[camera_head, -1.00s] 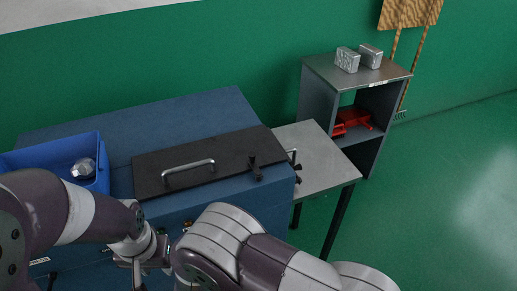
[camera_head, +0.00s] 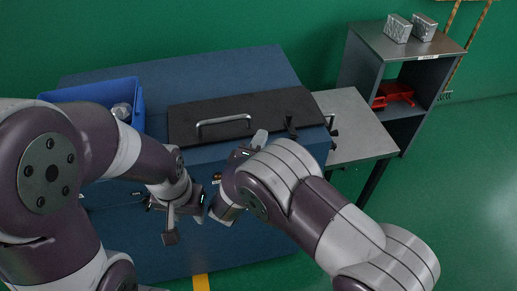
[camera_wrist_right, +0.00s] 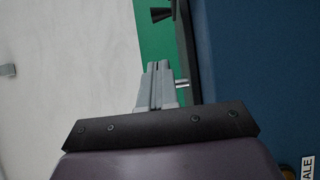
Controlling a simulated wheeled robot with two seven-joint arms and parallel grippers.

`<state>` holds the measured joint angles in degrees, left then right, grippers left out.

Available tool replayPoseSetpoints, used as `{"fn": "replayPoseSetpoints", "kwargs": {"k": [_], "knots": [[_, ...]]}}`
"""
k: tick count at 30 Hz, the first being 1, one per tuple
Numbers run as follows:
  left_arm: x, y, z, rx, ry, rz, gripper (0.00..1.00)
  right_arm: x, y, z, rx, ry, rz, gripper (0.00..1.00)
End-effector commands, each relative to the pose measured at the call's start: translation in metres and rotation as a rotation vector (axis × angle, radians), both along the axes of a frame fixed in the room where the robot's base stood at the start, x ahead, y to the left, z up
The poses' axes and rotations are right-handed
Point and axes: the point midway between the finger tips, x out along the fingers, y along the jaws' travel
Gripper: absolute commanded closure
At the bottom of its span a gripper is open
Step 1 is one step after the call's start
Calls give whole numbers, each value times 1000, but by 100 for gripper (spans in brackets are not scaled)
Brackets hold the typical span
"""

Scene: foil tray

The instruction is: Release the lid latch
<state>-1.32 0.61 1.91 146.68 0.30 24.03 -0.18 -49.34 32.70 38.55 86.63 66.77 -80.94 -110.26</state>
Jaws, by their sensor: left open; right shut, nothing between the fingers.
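The black lid (camera_head: 225,117) with a silver bar handle (camera_head: 223,123) lies closed on the blue chest (camera_head: 180,67). The dark latch (camera_head: 291,127) stands at the lid's right front; a dark knob-like piece, probably this latch, shows at the top of the right wrist view (camera_wrist_right: 162,14). My right gripper (camera_head: 260,138) is shut and empty, near the lid's front edge, left of the latch and apart from it. Its closed fingers also show in the right wrist view (camera_wrist_right: 157,70). My left gripper (camera_head: 183,217) is open and empty in front of the chest.
A blue bin (camera_head: 137,97) holding a shiny metal piece (camera_head: 122,111) sits on the chest's left. A grey side table (camera_head: 355,130) stands right of the chest. Beyond it, a shelf (camera_head: 372,40) carries foil-like blocks (camera_head: 398,28) and a red object (camera_head: 394,92).

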Motion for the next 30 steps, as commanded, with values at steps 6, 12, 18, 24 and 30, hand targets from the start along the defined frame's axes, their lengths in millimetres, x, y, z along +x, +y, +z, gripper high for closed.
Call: {"fn": "replayPoseSetpoints", "kwargs": {"k": [6, 12, 18, 24, 30], "knots": [[0, 0, -29, 0, 0, 0, 57, 45, -13, -6, 3, -1, -2, 100], [0, 0, -38, 0, 0, 0, 57, 61, -39, -2, 1, 0, -2, 100], [0, 0, -40, 0, 0, 0, 57, 66, -48, -1, 1, 2, 1, 100], [0, 0, -39, 0, 0, 0, 57, 66, -48, 0, 1, 2, 1, 100], [0, 0, -38, 0, 0, 0, 57, 66, -47, 0, 0, 1, 1, 100]]}}
